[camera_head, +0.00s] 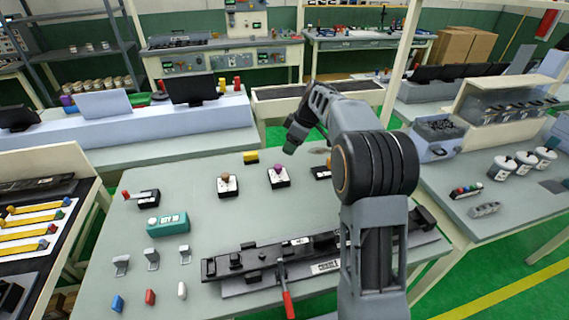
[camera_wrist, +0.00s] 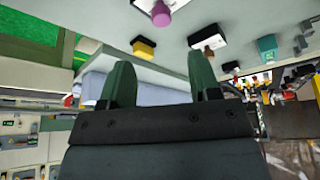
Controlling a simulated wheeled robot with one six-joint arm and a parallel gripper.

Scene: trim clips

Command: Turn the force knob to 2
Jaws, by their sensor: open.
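Two knobs on small black-and-white bases stand on the workbench: a brown knob (camera_head: 225,177) and, to its right, a purple knob (camera_head: 278,169). I cannot read their labels, so I cannot tell which is the force knob. My gripper (camera_head: 291,147) is above the far part of the bench, beyond the purple knob and apart from it. The wrist view looks upside down; there the purple knob (camera_wrist: 160,15) and the brown knob (camera_wrist: 208,38) show near the top. My gripper's two green fingers (camera_wrist: 159,68) are spread, with nothing between them.
A yellow block (camera_head: 251,157) lies behind the knobs. A black box (camera_head: 320,173) sits right of the purple knob, partly behind my arm. A teal device (camera_head: 168,223) and a red-lever box (camera_head: 143,197) stand left. A black fixture (camera_head: 240,262) with a red handle lies in front.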

